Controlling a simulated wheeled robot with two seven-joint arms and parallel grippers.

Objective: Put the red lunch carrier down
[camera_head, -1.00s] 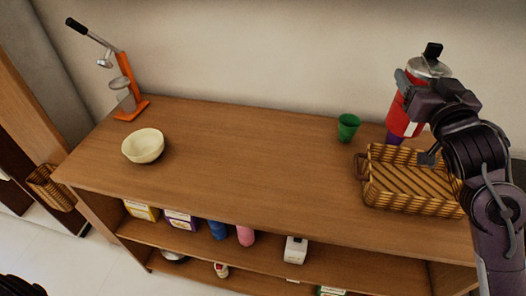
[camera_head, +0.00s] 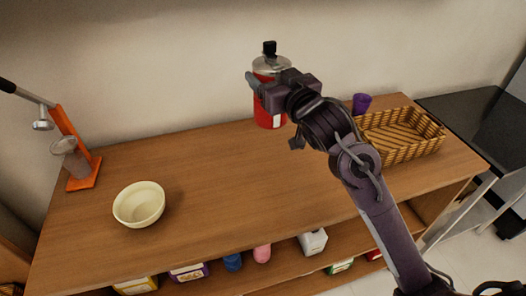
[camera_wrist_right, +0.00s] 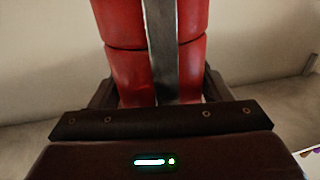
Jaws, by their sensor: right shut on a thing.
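The red lunch carrier (camera_head: 268,108) is upright near the back edge of the wooden counter (camera_head: 215,160), with a metal lid and a black handle on top. My right gripper (camera_head: 272,86) is shut on its upper part and hides some of its side. The carrier's base appears over the counter top, but I cannot tell whether it touches. In the right wrist view the stacked red tins (camera_wrist_right: 127,75) and a grey vertical strap fill the space between the fingers. My left gripper is not in view.
A cream bowl (camera_head: 139,204) and an orange juicer (camera_head: 85,174) stand at the left. The counter between bowl and carrier is clear. Goods fill the shelf below.

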